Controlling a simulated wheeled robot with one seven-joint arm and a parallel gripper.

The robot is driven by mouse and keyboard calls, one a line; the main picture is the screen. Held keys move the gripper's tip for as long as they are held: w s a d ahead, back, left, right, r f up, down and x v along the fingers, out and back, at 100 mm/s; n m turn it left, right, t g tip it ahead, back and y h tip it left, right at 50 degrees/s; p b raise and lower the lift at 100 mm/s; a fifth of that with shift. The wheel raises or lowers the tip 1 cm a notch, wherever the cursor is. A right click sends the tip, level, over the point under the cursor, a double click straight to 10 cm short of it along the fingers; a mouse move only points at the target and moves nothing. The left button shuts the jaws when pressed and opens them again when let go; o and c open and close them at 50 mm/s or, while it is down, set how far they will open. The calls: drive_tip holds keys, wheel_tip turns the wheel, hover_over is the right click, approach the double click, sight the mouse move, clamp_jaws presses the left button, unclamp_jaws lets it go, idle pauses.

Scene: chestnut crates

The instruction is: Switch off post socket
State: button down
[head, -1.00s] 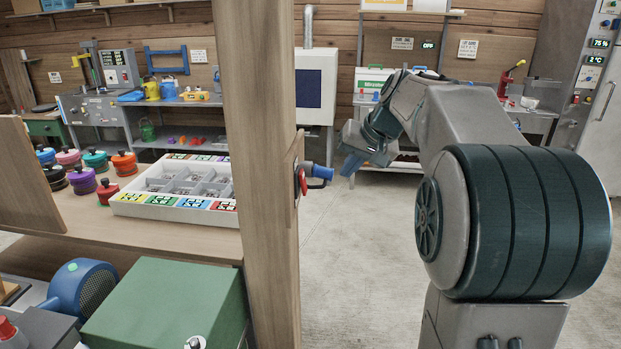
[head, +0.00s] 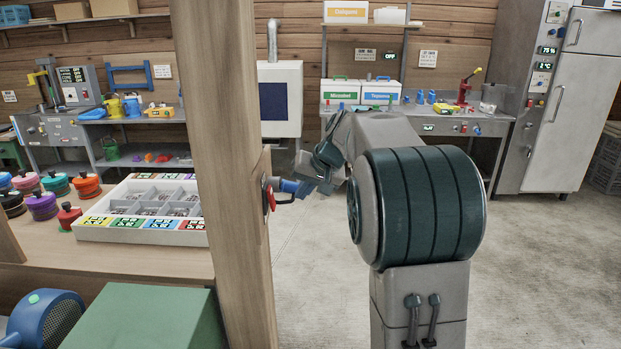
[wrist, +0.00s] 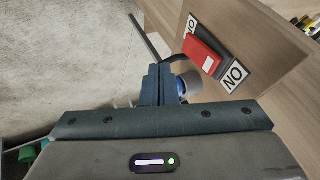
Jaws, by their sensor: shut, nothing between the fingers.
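The post socket is a plate on the side of the wooden post (head: 222,150). It has a red switch (head: 269,196) and a blue plug (head: 289,186) sticking out to the right. In the wrist view the red switch (wrist: 204,55) sits in a dark frame. An "ON" label (wrist: 236,75) lies at its lower right end, and a partly hidden label (wrist: 192,25) lies at the other end. I cannot tell which way it is tipped. My gripper (wrist: 157,85) is shut and empty, left of and below the switch. It partly hides the plug; contact cannot be told.
A bench with a white sorting tray (head: 140,228) and colored pots is left of the post. A green box (head: 145,318) sits below. A dark cable or rod (wrist: 150,40) runs near the socket. Open floor (head: 540,270) lies to the right.

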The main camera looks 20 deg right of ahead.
sight(271, 199)
drive_tip(key=w+a+f+p, duration=0.1)
drive_tip(key=w+a+f, duration=0.1)
drive_tip(key=a+f, duration=0.1)
drive_tip(key=shift+w+a, duration=0.25)
drive_tip(key=shift+a, duration=0.55)
